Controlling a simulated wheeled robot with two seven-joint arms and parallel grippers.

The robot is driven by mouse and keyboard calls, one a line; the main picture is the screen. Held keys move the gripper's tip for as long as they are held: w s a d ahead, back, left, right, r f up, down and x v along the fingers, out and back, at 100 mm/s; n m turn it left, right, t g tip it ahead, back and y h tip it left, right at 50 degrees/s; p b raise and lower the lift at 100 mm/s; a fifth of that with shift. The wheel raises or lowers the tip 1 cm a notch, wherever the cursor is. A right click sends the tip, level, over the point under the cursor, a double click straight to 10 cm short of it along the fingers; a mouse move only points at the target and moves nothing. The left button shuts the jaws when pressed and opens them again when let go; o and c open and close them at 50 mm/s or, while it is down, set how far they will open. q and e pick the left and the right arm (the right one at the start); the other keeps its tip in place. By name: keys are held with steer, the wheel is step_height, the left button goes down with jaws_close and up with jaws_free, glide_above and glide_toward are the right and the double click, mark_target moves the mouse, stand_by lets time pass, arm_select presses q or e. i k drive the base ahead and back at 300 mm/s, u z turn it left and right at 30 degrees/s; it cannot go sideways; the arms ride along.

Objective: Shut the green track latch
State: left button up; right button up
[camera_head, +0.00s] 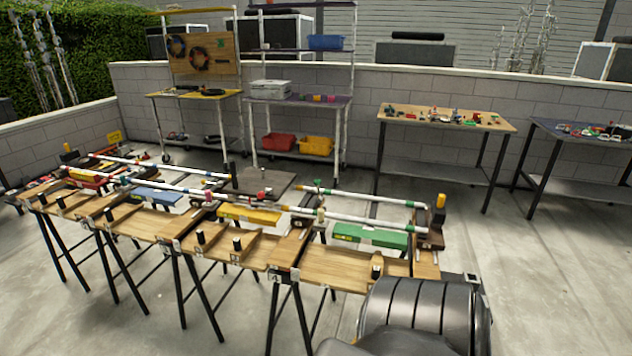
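A long green bar (370,236) with a small pale label lies in the right section of the long wooden trestle bench (345,268), under a white rail (365,222) with green ends. A latch as a separate part is too small to make out here, and I cannot tell whether it is open or shut. Neither of my grippers shows in this view. A dark ribbed rounded part at the lower right, perhaps mine, covers the area in front of the bench's right end.
Yellow (250,215), blue (157,196) and red (88,180) bars lie in the bench's other sections. Short black posts (237,244) stand along its front edge. Behind are a wooden table (445,119) with small parts, a dark table (590,132) and shelves. The right-hand floor is clear.

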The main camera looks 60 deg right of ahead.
mark_target(317, 182)
steer(key=z, duration=0.55)
steer(key=i, duration=1.15)
steer(key=z, duration=1.5)
steer(key=i, duration=0.6)
steer(key=z, duration=0.6)
